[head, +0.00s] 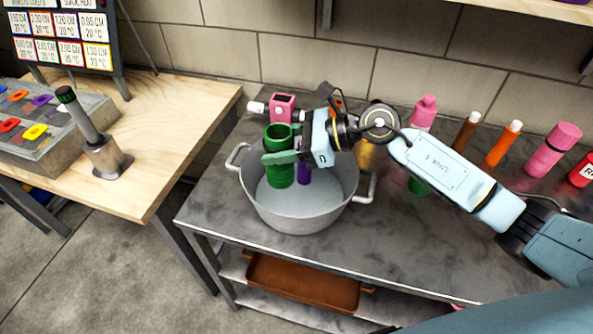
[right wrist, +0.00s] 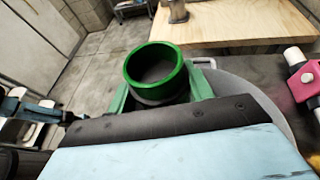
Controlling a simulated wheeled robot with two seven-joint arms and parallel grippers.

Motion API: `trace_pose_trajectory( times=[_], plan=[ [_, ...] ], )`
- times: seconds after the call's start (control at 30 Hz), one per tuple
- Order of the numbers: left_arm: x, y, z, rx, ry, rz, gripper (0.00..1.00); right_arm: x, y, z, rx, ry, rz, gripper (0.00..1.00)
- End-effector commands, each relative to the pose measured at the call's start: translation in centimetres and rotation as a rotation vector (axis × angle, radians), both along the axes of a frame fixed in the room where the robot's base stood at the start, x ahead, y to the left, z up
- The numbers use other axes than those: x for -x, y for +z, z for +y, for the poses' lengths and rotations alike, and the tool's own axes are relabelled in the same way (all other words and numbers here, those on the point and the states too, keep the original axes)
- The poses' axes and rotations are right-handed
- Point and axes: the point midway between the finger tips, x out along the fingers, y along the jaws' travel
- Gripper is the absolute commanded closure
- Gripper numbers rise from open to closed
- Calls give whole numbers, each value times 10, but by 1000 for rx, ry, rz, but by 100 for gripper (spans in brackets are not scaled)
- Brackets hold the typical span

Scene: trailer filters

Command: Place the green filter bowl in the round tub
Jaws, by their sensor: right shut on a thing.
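The green filter bowl (head: 280,165) is a green cylinder with an open top, held upright over the left part of the round tub (head: 300,216). The tub is a grey metal pot with two side handles on the metal table. My right gripper (head: 283,157) is shut on the bowl; the green fingers show at its side. In the right wrist view the bowl (right wrist: 155,72) stands between the fingers, with the tub's rim (right wrist: 265,105) behind. Whether the bowl's base touches the tub floor I cannot tell. A purple thing (head: 304,172) is in the tub beside the bowl. My left gripper is not in view.
A pink and white fitting (head: 282,107) stands behind the tub. Several bottles, including a pink one (head: 553,150) and an orange one (head: 503,145), stand at the right. A wooden table (head: 170,115) is at the left. The metal table's front right (head: 410,250) is clear.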

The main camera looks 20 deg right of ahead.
Motion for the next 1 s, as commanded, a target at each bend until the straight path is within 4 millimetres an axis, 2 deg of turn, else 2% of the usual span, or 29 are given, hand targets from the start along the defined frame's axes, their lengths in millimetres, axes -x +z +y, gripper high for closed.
trace_pose_trajectory(
  times=[0.2, 0.43, 0.6, 0.83, 1.0],
  plan=[
    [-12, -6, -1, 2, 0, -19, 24, 0, -42, 1, -2, 0, 6, 79],
    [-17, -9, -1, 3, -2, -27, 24, 0, -66, 1, -2, 1, 4, 79],
    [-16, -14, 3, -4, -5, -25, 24, 0, -91, 1, -1, 0, 5, 79],
    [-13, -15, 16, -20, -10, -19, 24, 0, -97, 1, -1, 2, 1, 79],
    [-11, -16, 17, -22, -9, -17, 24, 0, -98, 1, 0, 2, 2, 79]
  ],
)
